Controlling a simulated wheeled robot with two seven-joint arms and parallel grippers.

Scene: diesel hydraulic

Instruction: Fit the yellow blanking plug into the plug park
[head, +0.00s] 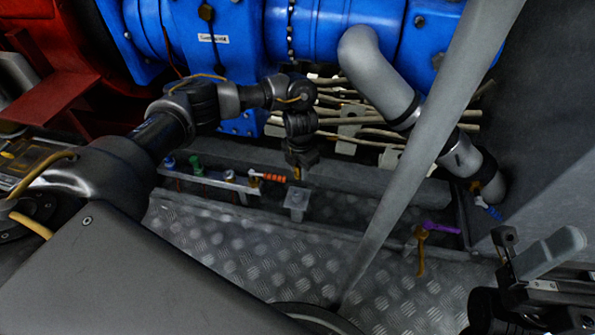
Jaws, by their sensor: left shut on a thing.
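My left gripper (300,160) points down in the middle of the head view. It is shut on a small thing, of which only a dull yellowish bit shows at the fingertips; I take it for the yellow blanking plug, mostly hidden. Below the fingertips stands a grey square-topped block (297,199), apart from the gripper. It may be the plug park, but I cannot make out a hole in it. My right gripper (530,262) is at the lower right, partly cut off, far from the block; its jaw state is unclear.
A pale rail (210,182) with green, blue and orange fittings lies left of the block. A grey diagonal bar (425,140) crosses in front. Blue machinery (310,30) and a grey pipe (380,75) are behind. Purple (440,227) and orange-brown (420,250) handles sit right. Tread plate (250,250) is bare.

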